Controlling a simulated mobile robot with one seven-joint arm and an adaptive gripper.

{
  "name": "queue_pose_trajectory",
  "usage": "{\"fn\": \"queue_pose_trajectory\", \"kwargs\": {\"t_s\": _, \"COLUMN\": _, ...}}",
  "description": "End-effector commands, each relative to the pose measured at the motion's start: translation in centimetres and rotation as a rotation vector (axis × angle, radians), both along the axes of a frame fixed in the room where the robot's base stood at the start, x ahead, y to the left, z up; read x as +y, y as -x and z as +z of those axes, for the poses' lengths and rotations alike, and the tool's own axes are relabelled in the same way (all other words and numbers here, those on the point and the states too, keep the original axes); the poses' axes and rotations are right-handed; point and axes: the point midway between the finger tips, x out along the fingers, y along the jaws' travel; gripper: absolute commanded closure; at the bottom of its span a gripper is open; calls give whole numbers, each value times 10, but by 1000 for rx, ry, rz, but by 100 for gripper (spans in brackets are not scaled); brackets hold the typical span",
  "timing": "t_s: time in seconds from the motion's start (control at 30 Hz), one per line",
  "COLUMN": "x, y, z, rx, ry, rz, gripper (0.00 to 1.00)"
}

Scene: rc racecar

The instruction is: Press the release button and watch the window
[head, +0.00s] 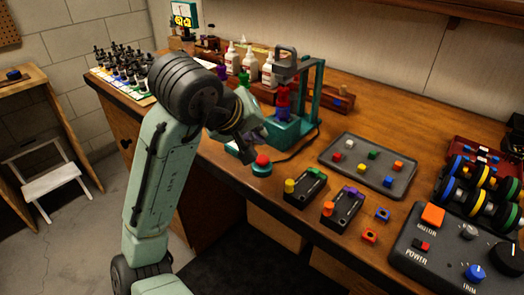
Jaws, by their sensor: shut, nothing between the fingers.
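A round red button (262,160) on a teal base sits near the bench's front edge; I take it for the release button. My gripper (255,148) is shut and empty, just above and left of the button, and partly hidden by my wrist. I cannot tell whether it touches the button. A small teal-framed display (183,20) with yellow figures stands at the back left; it may be the window, but I cannot be sure. A teal press stand (296,125) holding a red and blue piece is behind the button.
A grey tray (368,180) of coloured blocks, two dark boxes with coloured knobs (343,208), and a control panel (425,255) lie to the right. White bottles (249,68) stand behind. A dark cable runs from the button's area along the bench. A white step stool (50,182) is on the floor.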

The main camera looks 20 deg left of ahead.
Motion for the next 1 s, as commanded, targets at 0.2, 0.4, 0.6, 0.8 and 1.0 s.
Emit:
{"fn": "queue_pose_trajectory", "kwargs": {"t_s": 0.2, "x": -1, "y": 0, "z": 27, "rx": 0, "ry": 1, "rz": -3, "gripper": 100}}
{"fn": "queue_pose_trajectory", "kwargs": {"t_s": 0.4, "x": 0, "y": 0, "z": 27, "rx": 1, "ry": 1, "rz": -2, "gripper": 100}}
{"fn": "queue_pose_trajectory", "kwargs": {"t_s": 0.6, "x": 0, "y": 0, "z": 27, "rx": 0, "ry": 1, "rz": -1, "gripper": 100}}
{"fn": "queue_pose_trajectory", "kwargs": {"t_s": 0.8, "x": 0, "y": 0, "z": 27, "rx": 0, "ry": 1, "rz": -1, "gripper": 100}}
{"fn": "queue_pose_trajectory", "kwargs": {"t_s": 1.0, "x": 0, "y": 0, "z": 27, "rx": -1, "ry": 0, "rz": -1, "gripper": 100}}
